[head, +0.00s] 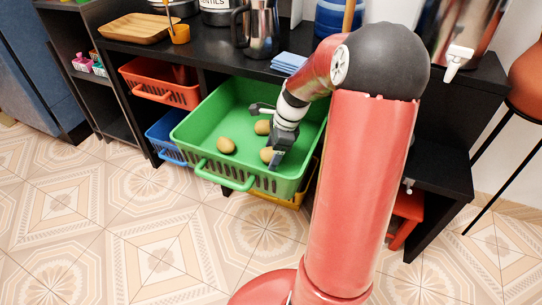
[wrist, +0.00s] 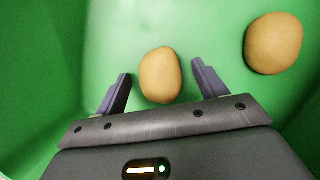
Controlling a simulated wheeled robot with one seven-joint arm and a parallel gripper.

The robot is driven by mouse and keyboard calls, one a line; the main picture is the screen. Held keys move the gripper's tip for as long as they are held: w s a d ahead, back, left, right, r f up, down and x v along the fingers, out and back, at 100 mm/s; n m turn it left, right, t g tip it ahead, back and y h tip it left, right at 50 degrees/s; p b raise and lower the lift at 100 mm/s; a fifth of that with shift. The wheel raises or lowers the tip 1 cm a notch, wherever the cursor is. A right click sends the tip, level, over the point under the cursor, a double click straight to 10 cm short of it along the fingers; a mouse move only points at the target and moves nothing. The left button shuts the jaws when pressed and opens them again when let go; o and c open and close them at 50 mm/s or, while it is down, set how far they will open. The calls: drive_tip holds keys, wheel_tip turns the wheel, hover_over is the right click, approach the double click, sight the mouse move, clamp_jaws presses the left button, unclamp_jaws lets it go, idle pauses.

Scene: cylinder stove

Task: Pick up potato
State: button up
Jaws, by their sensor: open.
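Several brown potatoes lie on the floor of a green basket (head: 196,128). In the head view one potato (head: 226,145) lies clear at the left, another (head: 262,127) sits farther back, and one (head: 267,154) is close beside my gripper (head: 276,158), partly hidden by it. In the wrist view my gripper (wrist: 161,70) is open, its two dark fingers on either side of a potato (wrist: 160,77), with a small gap on each side. A second potato (wrist: 273,43) lies to the right, outside the fingers.
The green basket's walls surround my gripper; it juts out from a black shelf unit (head: 215,66). A red basket (head: 160,84) and a blue basket (head: 166,136) are to its left. A metal pitcher (head: 262,30) and a blue cloth (head: 288,62) are on the top. The tiled floor in front is clear.

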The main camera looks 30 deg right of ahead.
drive_tip(key=c, duration=1.1)
